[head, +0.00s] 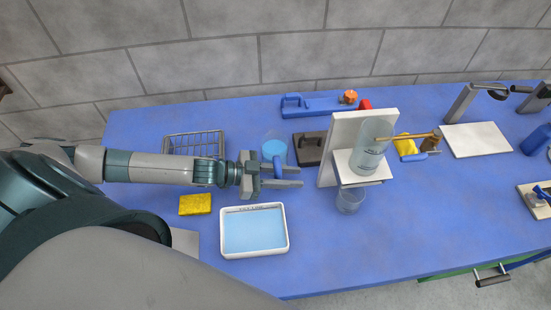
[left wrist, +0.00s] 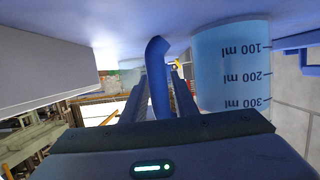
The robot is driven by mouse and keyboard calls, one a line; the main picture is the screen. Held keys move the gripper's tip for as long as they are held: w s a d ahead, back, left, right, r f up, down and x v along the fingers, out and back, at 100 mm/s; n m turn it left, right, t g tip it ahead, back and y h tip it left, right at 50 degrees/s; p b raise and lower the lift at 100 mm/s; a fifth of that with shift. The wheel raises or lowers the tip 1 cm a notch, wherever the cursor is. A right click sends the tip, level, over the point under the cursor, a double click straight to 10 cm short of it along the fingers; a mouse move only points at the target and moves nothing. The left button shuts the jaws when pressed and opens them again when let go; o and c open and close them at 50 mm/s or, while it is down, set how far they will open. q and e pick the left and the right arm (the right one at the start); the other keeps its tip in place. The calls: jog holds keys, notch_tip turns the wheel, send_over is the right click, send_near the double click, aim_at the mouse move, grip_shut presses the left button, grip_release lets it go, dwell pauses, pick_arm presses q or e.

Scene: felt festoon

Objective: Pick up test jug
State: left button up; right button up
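The test jug (head: 274,146), a clear jug with blue liquid and a blue handle, stands on the blue table. My left gripper (head: 303,177) is at its near side, fingers pointing right. In the left wrist view, the picture is upside down, and the jug (left wrist: 232,65) shows its ml marks close to the right finger. Its blue handle (left wrist: 158,75) stands between the two fingers of my left gripper (left wrist: 160,85). The fingers look apart, with a narrow gap beside the handle; firm contact is not visible. My right gripper is not in view.
A white tray with blue content (head: 284,243) and a yellow sponge (head: 195,204) lie in front. A wire rack (head: 194,141) is behind my left arm. A white stand (head: 345,125) with a glass vessel (head: 369,160) and a beaker below (head: 350,202) is to the right.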

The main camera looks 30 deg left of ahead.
pick_arm(q)
jog(key=shift+w, duration=0.1)
dwell(0.4)
grip_shut()
jog(key=shift+r, duration=0.15)
notch_tip(320, 180, up, 10)
jog(key=b, duration=0.3)
dwell(0.6)
